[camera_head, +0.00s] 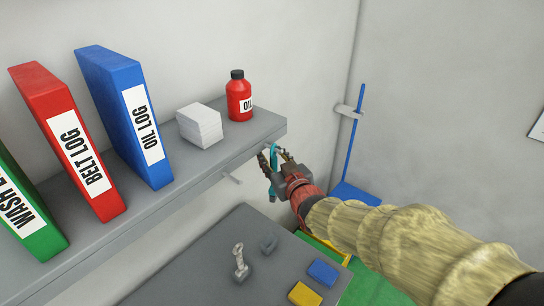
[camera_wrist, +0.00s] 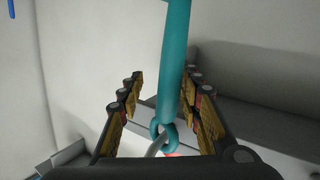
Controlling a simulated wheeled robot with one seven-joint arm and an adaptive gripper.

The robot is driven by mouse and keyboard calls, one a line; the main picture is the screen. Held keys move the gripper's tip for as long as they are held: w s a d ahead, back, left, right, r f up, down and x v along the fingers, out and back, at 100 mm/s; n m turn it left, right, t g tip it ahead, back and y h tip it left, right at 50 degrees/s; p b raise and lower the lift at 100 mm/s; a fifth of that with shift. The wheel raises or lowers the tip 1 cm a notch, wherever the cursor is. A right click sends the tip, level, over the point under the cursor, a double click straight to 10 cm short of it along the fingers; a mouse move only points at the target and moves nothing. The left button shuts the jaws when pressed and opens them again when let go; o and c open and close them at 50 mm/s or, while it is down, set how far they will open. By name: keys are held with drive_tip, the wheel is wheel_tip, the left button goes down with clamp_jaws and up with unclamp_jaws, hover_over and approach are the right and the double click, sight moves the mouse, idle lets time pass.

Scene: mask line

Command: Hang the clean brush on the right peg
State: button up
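The teal brush (camera_head: 273,186) is beside the shelf's right end in the head view; my gripper hides part of it. In the wrist view its teal handle (camera_wrist: 175,65) stands between the fingers of my gripper (camera_wrist: 160,95), nearer the right finger, with a clear gap to the left one. The loop (camera_wrist: 163,137) at the handle's end appears to be around a grey peg (camera_wrist: 153,149). My gripper (camera_head: 275,160) is open around the handle. The brush head is hard to make out.
The grey shelf (camera_head: 262,128) holds several binders, a white stack (camera_head: 200,125) and a red oil bottle (camera_head: 239,98). Below is a grey table (camera_head: 205,285) with a small metal piece (camera_head: 240,262), a dark piece, and blue and yellow blocks. A blue pole (camera_head: 355,135) stands at the wall.

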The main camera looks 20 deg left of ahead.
drive_tip(key=shift+v, duration=3.95)
drive_tip(key=s+d+f+m+g+h, duration=0.2)
drive_tip(key=s+d+f+g+h, duration=0.25)
drive_tip(key=d+f, duration=0.55)
drive_tip(key=s+d+f+m+g+h+b, duration=0.2)
drive_tip(key=s+d+m+h+b, duration=0.3)
drive_tip(key=s+d, duration=1.6)
drive_tip(key=d+m+b, duration=0.2)
drive_tip(key=d+b, duration=0.1)
drive_tip(key=shift+f+g+b, duration=0.35)
drive_tip(key=shift+f, duration=0.05)
drive_tip(key=shift+a+h, duration=0.15)
drive_tip(key=shift+h, duration=0.1)
drive_tip(key=shift+c, duration=0.6)
